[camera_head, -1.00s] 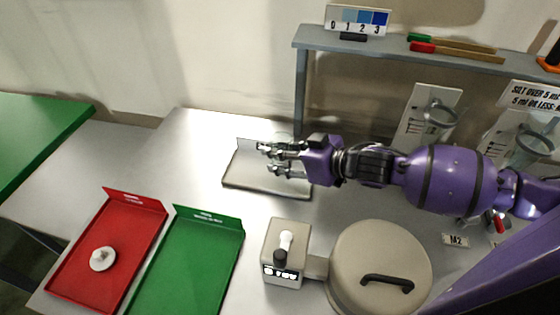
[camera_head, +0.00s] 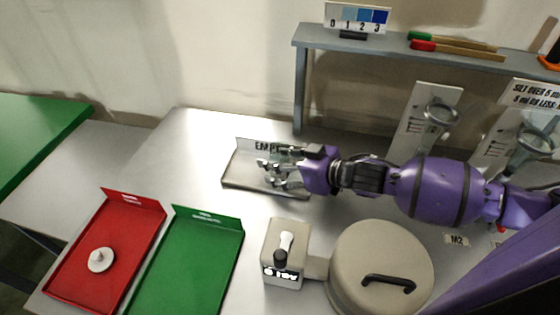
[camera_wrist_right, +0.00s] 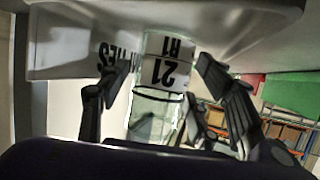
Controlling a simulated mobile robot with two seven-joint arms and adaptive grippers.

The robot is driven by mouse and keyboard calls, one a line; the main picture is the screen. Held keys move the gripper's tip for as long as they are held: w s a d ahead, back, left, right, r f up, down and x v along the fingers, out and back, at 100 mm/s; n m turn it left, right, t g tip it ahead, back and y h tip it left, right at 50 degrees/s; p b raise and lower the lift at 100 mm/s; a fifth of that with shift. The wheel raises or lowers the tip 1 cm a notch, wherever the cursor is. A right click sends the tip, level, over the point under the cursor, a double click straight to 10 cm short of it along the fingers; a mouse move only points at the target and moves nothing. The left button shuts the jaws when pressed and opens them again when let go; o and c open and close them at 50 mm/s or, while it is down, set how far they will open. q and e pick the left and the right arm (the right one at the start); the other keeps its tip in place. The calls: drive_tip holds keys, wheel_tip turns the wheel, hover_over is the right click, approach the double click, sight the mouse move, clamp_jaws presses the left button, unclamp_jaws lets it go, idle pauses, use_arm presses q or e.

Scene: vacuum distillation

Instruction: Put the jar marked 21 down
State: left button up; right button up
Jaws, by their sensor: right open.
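The clear glass jar marked 21 (camera_wrist_right: 165,72), also lettered R1, shows between the fingers of my right gripper (camera_wrist_right: 158,78) in the right wrist view. The fingers are spread, with one on each side of it. In the head view my right gripper (camera_head: 272,168) is low over the grey tray (camera_head: 240,184) whose back label starts EMP. The jar is hard to make out there, behind the fingers. The wrist view shows the jar at the tray, but I cannot tell its exact contact with the surface. My left gripper is not in view.
A red tray (camera_head: 75,282) with a white knob-like piece (camera_head: 101,260) and a green tray (camera_head: 190,265) lie front left. A switch box (camera_head: 284,262) and a round lidded pot (camera_head: 372,255) stand in front of my right arm. A grey shelf (camera_head: 390,45) runs behind.

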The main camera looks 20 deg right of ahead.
drive_tip(key=shift+r, duration=0.25)
drive_tip(key=p+v, duration=0.1)
drive_tip(key=v, duration=1.1)
drive_tip(key=shift+f, duration=0.1)
